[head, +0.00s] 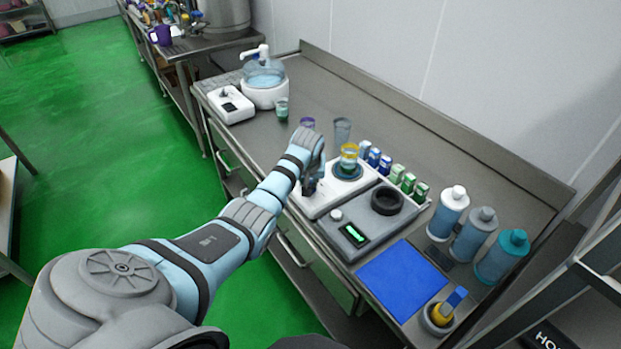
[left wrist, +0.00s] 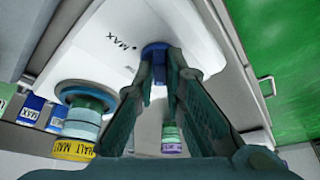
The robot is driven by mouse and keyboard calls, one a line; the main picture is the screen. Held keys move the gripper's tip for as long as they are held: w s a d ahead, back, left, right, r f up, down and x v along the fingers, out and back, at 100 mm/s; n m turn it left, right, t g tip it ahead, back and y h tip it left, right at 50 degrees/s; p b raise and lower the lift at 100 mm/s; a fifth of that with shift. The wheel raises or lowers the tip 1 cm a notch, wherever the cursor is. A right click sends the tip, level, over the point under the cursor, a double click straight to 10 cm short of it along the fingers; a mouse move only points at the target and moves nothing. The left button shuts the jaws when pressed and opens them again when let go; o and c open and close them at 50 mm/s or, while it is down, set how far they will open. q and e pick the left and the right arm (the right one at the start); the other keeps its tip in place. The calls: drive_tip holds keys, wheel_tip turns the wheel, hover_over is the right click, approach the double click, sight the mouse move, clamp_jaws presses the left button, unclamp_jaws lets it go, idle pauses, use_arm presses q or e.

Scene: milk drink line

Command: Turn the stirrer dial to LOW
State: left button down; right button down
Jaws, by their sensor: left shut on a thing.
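The white stirrer (head: 322,201) stands on the steel bench. A clear beaker with a yellow band (head: 349,153) sits on its round dark plate; the band reads MALT in the left wrist view (left wrist: 72,150). The blue stirrer dial (left wrist: 155,48) is at the front of the white body, with a MAX mark printed beside it. My left gripper (head: 311,187) is at the stirrer's front left; its fingertips (left wrist: 160,70) are closed on the dial. In the head view the gripper hides the dial. The dial's pointer and the LOW mark cannot be made out. My right gripper is not in view.
A grey scale (head: 372,222) with a green display stands right of the stirrer. Small blue and green boxes (head: 386,166) line up behind. Cups (head: 342,130) stand behind the gripper. A blue mat (head: 402,278) and several bottles (head: 473,234) are at the right.

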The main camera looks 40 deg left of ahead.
use_arm(q)
drive_tip(key=m+p, duration=0.1)
drive_tip(key=m+h+p, duration=0.1)
drive_tip(key=shift+s+a+m, duration=0.1)
drive_tip(key=shift+s+m, duration=0.1)
drive_tip(key=shift+m, duration=0.1)
drive_tip(key=shift+m+t+h, duration=0.3)
drive_tip(key=shift+m, duration=0.6)
drive_tip(key=shift+a+f+m+h+b, duration=0.15)
drive_tip(key=shift+m+h, duration=0.1)
drive_tip(key=shift+m, duration=0.35)
drive_tip(key=shift+f+m+h+b, duration=0.15)
drive_tip(key=shift+m+h, duration=0.1)
drive_tip(key=shift+m, duration=0.35)
drive_tip(key=shift+r+m+h+b, duration=0.1)
drive_tip(key=shift+m+h+b, duration=0.5)
drive_tip(key=shift+m+b, duration=0.65)
drive_tip(key=shift+m, duration=0.45)
drive_tip(key=c, duration=1.7)
unclamp_jaws()
drive_tip(key=shift+o, duration=0.2)
drive_tip(key=shift+w, duration=0.1)
